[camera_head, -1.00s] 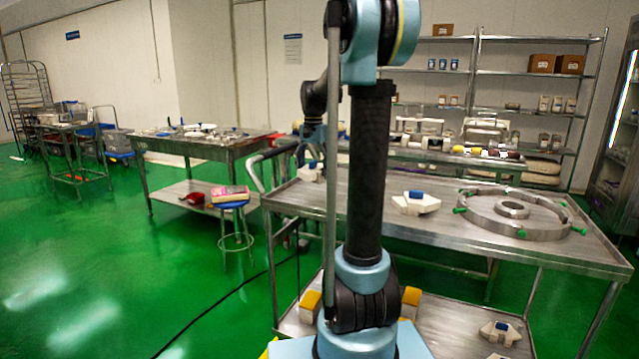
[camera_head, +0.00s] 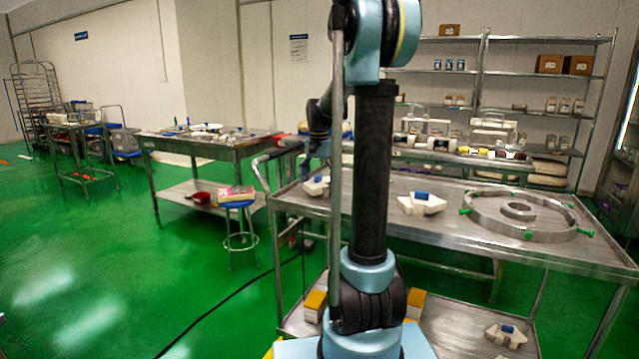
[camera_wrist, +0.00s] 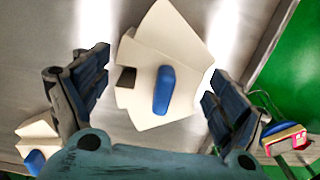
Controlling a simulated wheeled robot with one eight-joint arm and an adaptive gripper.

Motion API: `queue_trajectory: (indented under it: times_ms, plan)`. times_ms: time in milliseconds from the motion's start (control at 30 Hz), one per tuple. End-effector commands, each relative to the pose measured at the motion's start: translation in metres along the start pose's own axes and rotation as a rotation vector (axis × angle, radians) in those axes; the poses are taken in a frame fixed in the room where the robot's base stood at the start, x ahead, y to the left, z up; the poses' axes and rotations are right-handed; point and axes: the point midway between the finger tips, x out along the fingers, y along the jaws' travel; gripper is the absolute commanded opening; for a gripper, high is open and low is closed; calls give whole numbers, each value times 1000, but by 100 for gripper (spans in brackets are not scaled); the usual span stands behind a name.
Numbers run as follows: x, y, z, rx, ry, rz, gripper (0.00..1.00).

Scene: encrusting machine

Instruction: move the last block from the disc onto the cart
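The disc (camera_head: 481,216) is a metal ring with green knobs on the right of the cart top (camera_head: 455,245); no block shows on it. One cream block with a blue grip (camera_head: 316,187) is at the cart's left end, below my gripper (camera_head: 318,158), which the arm partly hides. In the wrist view this block (camera_wrist: 143,98) lies between the two spread fingers of my gripper (camera_wrist: 158,92), with gaps on both sides. A second such block (camera_head: 421,205) lies mid-cart and also shows at the wrist view's lower left (camera_wrist: 36,140).
The lower shelf (camera_head: 450,330) holds a white-and-blue block (camera_head: 506,336) and yellow-topped blocks (camera_head: 315,303). A blue stool (camera_head: 238,203) with a box stands left of the cart. Another table (camera_head: 205,148) is further left. Bare cart top lies between the mid-cart block and the disc.

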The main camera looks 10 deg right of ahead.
Motion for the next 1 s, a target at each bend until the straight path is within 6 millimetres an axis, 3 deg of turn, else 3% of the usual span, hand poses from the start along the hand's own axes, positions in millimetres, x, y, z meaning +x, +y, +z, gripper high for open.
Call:
queue_trajectory:
  times_ms: [533, 1000]
  plan:
    - [-9, 2, -1, 2, 0, 0, 96]
    - [-86, 2, -1, 3, 0, 0, 96]
